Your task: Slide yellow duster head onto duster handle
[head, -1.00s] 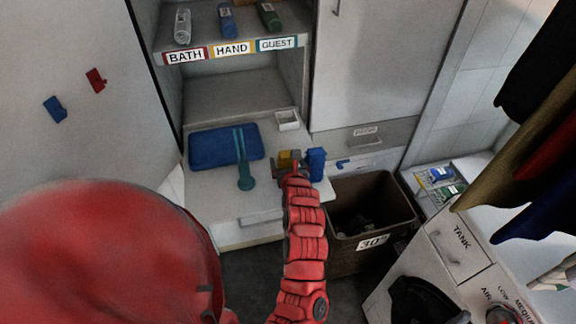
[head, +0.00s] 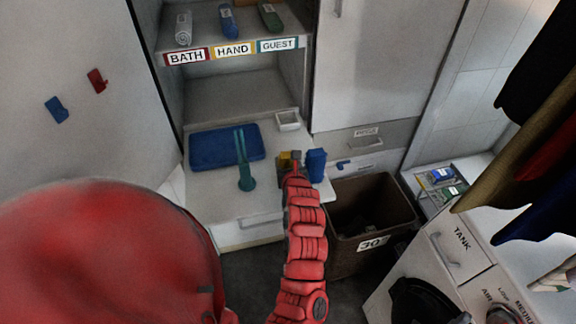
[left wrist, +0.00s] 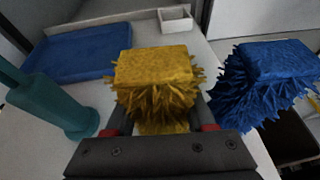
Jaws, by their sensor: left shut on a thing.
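The yellow duster head (head: 285,157) is a shaggy block on the white counter; it also shows in the left wrist view (left wrist: 155,69). My left gripper (head: 291,164) is shut on it, with one finger on each side in the left wrist view (left wrist: 160,122). I cannot tell if the head is clear of the counter. The teal duster handle (head: 246,182) stands to the left of the gripper, with thin prongs pointing up. Its lower part shows at the left of the left wrist view (left wrist: 55,105). My right gripper is not in view.
A blue duster head (head: 316,163) stands just right of the gripper, close to it. A blue tray (head: 205,150) lies behind the handle, and a small white box (head: 288,120) is at the back. A brown bin (head: 352,250) stands below, right of the counter.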

